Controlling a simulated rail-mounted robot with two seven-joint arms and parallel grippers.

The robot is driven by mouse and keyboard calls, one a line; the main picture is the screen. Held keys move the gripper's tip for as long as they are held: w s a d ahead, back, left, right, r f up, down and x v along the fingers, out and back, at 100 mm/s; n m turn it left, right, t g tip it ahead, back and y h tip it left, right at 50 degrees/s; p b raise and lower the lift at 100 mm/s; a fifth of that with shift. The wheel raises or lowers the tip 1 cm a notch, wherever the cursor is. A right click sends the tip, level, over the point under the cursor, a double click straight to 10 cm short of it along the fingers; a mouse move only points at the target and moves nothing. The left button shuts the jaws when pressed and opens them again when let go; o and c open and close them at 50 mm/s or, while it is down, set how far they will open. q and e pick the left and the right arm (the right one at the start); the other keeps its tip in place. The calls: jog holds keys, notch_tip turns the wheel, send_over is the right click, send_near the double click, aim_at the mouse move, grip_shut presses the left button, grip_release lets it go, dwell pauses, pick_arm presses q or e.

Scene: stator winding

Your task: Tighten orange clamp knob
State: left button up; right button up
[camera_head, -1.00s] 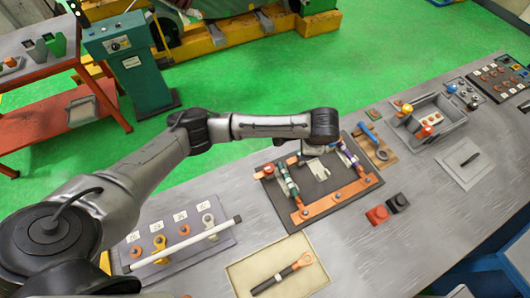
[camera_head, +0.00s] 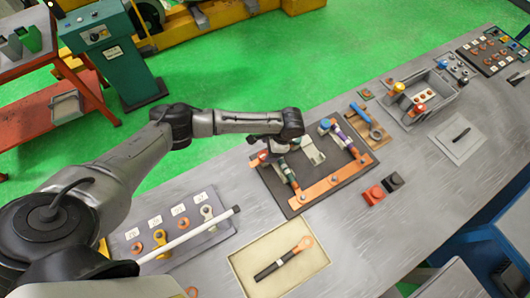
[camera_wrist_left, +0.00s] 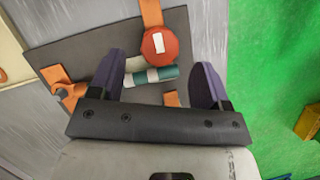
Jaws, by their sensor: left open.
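The round orange-red clamp knob (camera_wrist_left: 160,45) has a white mark on top and shows in the left wrist view, near an orange bar. A green and white cylinder (camera_wrist_left: 150,75) lies beside it. My left gripper (camera_wrist_left: 158,66) is open, with its two purple fingers apart, one to each side of the knob and cylinder in the picture; I see no contact. In the head view my left gripper (camera_head: 270,152) is over the left back part of the dark fixture board (camera_head: 310,178) and hides what is under it. My right gripper is not in view.
A tool with a blue handle (camera_head: 360,112) lies on a small wooden board right of the fixture. Red and black blocks (camera_head: 374,193) stand in front. A tray with a lug tool (camera_head: 283,260) and a panel of rings (camera_head: 180,228) lie nearer. A grey bin (camera_head: 430,98) stands farther right.

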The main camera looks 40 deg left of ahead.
aim_at(264, 155)
pick_arm(q)
jog(key=shift+x, duration=1.95)
jog(key=shift+r, duration=0.1)
jog(key=c, duration=0.9)
